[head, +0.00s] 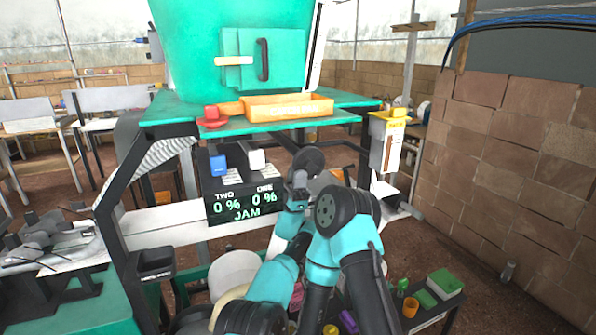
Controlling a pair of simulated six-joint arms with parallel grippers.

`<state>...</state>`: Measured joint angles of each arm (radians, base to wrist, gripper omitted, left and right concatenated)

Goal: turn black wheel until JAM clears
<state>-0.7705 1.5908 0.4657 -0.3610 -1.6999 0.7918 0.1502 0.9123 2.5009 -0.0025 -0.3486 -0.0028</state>
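A dark display panel (238,207) under the green machine reads "TWO 0 %", "ONE 0 %" and "JAM" in green. A round black part (308,160), apparently the black wheel, shows just right of the panel. My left gripper (299,183) is in front of the wheel's lower edge and overlaps it in the head view. I cannot tell whether they touch or whether the fingers are open or shut. My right arm's black joint (345,210) is close by on the right. My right gripper cannot be made out.
A blue block (217,163) and a white block (252,156) sit above the panel. An orange tray (290,107) and a red knob (211,115) are on the green ledge (180,110). A yellow-topped post (388,140) stands right. A low table (436,300) holds small coloured items.

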